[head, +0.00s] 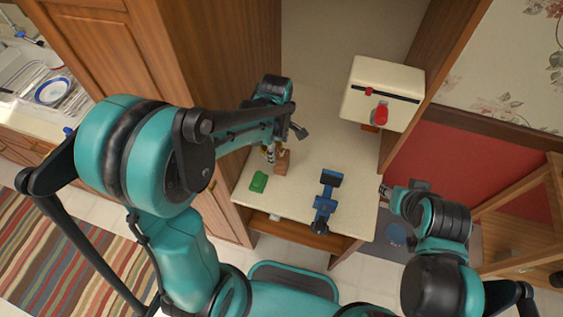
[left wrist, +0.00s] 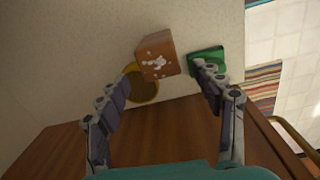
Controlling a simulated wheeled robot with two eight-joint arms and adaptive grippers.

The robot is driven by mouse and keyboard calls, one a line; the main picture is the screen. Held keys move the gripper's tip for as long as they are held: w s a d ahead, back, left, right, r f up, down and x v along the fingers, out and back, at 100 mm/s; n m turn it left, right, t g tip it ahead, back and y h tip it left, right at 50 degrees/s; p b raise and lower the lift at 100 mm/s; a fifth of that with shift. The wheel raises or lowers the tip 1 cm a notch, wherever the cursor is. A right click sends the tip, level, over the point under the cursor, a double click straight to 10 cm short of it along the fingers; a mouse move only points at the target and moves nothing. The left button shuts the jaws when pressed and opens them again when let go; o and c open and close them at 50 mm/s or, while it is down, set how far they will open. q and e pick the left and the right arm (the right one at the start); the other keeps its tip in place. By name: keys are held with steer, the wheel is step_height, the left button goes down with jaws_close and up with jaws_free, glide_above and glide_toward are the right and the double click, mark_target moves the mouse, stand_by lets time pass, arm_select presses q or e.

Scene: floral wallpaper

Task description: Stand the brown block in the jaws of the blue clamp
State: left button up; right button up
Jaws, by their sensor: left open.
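The brown block (head: 283,163) stands on the shelf top near its left side, beside the green object (head: 259,181). In the left wrist view, the brown block (left wrist: 157,55) has a white mark on one face and lies just beyond the spread fingertips. The blue clamp (head: 326,200) lies on the shelf to the right of the block; its jaws are too small to make out. My left gripper (head: 283,141) is open and empty just above the block, and its fingers also show in the left wrist view (left wrist: 160,76). My right gripper (head: 385,191) is by the shelf's right edge, its fingers unclear.
A cream box with red knobs (head: 386,92) stands at the back right. A round yellow-rimmed thing (left wrist: 145,88) sits beside the block. The green object (left wrist: 207,58) is close to one left finger in the wrist view. Wooden side panels bound the shelf; its middle is clear.

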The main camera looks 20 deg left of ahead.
mark_target(281, 162)
arm_select(q)
steer(key=shift+w+d+f+n, duration=0.15)
steer(key=shift+f+n, duration=0.35)
steer(key=shift+f, duration=0.25)
steer(key=f, duration=0.2)
steer(key=f+b, duration=0.1)
steer(key=f, duration=0.1)
steer(key=f+b, duration=0.1)
steer(key=f, duration=0.1)
steer(key=shift+s+d+f, duration=0.2)
steer(key=shift+d+f, duration=0.1)
steer(key=shift+d, duration=0.1)
steer(key=shift+f+b, duration=0.35)
steer(key=shift+f, duration=0.2)
steer(key=shift+r, duration=0.1)
steer(key=c, duration=1.4)
